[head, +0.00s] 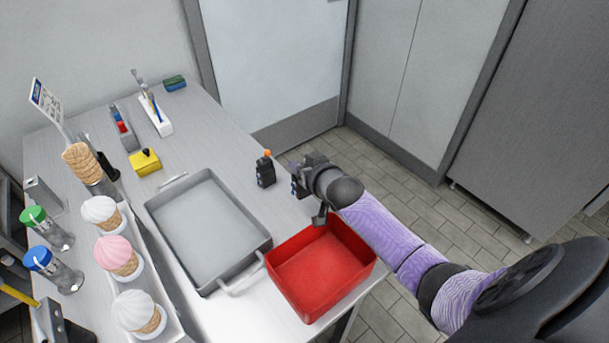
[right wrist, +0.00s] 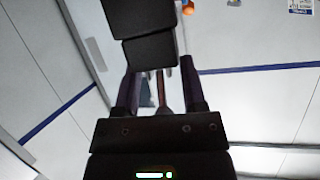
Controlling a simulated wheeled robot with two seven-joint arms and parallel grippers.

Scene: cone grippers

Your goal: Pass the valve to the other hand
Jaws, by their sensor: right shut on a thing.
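The valve (head: 265,171) looks like a small dark body with an orange knob on top. In the head view it shows just left of my right gripper (head: 298,178), over the table's right edge. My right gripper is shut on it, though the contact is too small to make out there. In the right wrist view, dark blocks (right wrist: 150,53) cover the fingertips of my right gripper (right wrist: 160,88), and an orange spot shows beside them at the top. My left gripper is not in view.
A red bin (head: 320,268) stands below my right forearm at the table's near right. A grey metal tray (head: 205,228) lies left of it. Ice cream cups (head: 120,258), shakers and a cone stack (head: 82,163) crowd the left. Floor lies open beyond the right edge.

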